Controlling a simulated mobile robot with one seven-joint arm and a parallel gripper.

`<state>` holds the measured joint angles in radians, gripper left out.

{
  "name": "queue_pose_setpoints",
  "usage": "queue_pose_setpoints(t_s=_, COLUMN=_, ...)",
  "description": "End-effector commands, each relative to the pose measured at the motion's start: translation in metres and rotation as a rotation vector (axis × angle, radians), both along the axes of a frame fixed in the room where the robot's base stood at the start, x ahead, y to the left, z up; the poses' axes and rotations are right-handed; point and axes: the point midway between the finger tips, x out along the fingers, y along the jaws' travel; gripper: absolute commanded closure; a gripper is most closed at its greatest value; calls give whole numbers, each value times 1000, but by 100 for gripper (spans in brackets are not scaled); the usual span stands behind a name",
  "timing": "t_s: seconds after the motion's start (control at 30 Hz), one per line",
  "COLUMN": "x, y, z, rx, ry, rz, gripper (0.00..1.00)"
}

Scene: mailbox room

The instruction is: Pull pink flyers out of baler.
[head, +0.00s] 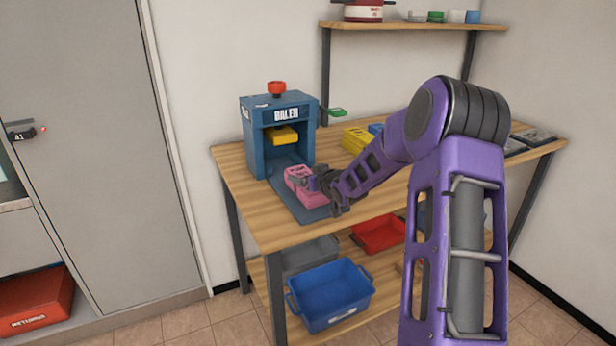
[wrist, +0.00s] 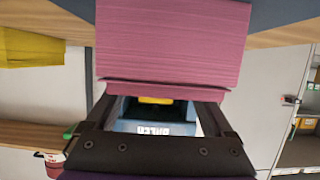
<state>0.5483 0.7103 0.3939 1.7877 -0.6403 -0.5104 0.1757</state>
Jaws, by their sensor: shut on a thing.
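The blue baler (head: 277,130) stands on the wooden table, with a red knob on top and a yellow plate (head: 281,135) inside its open front. The pink flyers (head: 305,184) are a thick stack in front of the baler, over its blue-grey tray (head: 286,196). My gripper (head: 322,184) is at the right side of the stack and shut on it. In the wrist view the pink flyers (wrist: 172,45) fill the upper middle, with the dark gripper fingers below. Whether the stack touches the tray is hard to tell.
Yellow stacks (head: 356,139) and a blue item lie behind my arm on the table (head: 240,198). A green-handled lever (head: 334,112) sticks out at the baler's right. Under the table are a blue bin (head: 331,294), a red bin (head: 379,233) and a grey bin. A shelf (head: 420,27) hangs above.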

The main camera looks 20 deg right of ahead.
Motion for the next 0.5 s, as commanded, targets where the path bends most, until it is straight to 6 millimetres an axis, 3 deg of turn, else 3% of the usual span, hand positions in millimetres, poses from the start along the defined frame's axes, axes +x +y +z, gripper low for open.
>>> queue_pose_setpoints(t_s=0.47, x=1, y=1, z=0, rx=0, ry=0, rz=0, gripper=100)
queue_pose_setpoints(t_s=0.5, x=1, y=1, z=0, rx=0, ry=0, rz=0, gripper=6)
